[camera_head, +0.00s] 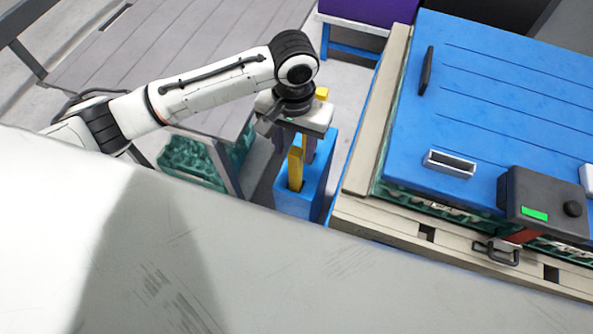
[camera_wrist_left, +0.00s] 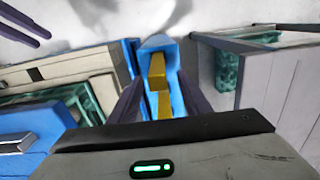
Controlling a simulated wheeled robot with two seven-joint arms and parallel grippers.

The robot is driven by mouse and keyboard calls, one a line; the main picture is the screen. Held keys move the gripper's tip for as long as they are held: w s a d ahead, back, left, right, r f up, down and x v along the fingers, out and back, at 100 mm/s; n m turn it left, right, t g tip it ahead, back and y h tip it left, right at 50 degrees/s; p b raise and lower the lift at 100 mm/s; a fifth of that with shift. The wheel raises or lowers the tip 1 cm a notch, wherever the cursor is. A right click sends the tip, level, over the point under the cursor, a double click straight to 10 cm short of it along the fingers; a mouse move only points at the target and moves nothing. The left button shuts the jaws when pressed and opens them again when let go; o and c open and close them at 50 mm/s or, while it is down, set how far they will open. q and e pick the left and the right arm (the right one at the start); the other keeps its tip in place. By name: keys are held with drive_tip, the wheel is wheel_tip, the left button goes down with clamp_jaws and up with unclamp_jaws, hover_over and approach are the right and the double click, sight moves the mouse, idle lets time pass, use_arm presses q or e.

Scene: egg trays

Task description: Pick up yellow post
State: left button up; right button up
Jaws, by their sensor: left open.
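A yellow post (camera_head: 296,170) stands upright in a blue holder (camera_head: 291,203) on the floor, left of the large blue table. A second yellow piece (camera_head: 322,94) shows behind my gripper; I cannot tell how it joins the first. My left gripper (camera_head: 300,148) is open above the holder, pointing down. In the left wrist view the yellow post (camera_wrist_left: 158,78) lies between the two dark fingers of the left gripper (camera_wrist_left: 160,90), with the blue holder (camera_wrist_left: 155,43) around it. I cannot tell whether either finger touches the post. My right gripper is not in the head view.
The blue-topped table (camera_head: 500,90) with a black-grey box (camera_head: 540,200) is close on the right. A crate of green egg trays (camera_head: 195,160) sits on the left. Two dark bars (camera_wrist_left: 25,22) at the wrist view's top left may be my right gripper's fingers.

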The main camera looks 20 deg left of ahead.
sight(296, 164)
use_arm(q)
drive_tip(key=shift+d+f+b, duration=0.15)
drive_tip(key=shift+f+b, duration=0.25)
drive_tip(key=shift+f, duration=2.8)
clamp_jaws()
